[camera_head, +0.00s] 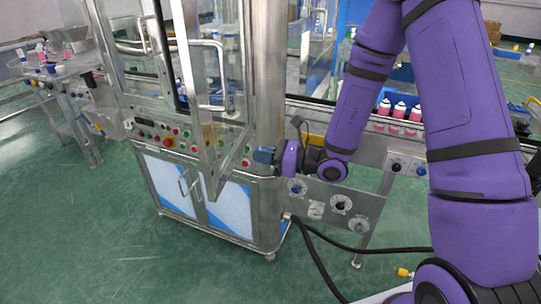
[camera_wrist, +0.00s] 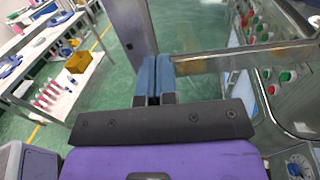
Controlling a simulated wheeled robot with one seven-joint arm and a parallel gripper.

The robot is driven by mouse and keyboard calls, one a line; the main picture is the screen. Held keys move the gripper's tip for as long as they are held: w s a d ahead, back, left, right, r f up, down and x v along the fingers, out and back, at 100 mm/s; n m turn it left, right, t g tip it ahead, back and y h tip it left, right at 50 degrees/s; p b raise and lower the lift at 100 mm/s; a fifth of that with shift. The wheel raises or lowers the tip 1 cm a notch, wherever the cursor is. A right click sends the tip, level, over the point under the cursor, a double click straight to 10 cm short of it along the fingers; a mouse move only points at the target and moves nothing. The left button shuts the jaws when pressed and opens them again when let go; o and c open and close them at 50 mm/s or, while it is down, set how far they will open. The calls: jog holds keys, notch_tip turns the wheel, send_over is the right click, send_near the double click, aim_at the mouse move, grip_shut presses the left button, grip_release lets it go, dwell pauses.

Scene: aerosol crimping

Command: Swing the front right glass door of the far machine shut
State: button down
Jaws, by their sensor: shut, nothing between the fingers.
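The front right glass door (camera_head: 193,95) of the far machine stands open, swung out toward me, with its metal frame and bar handle (camera_head: 221,75) showing in the head view. In the wrist view its vertical frame post (camera_wrist: 136,28) and bottom rail (camera_wrist: 240,57) lie just beyond the fingers. My gripper (camera_head: 263,155) is to the right of the door, low by the machine's right corner post. Its blue fingers (camera_wrist: 155,75) are together and empty. They are close to the door's lower frame; I cannot tell whether they touch it.
The machine's control panel (camera_head: 165,138) with colored buttons runs below the doors, above the cabinet (camera_head: 225,208). A conveyor with pink cans (camera_head: 399,111) extends right. A side table with a metal bowl (camera_head: 68,33) stands left. Green floor in front is clear, apart from black hoses (camera_head: 325,268).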

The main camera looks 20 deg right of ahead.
aim_at(220, 149)
jog(key=x, duration=0.9)
jog(key=shift+a, duration=0.15)
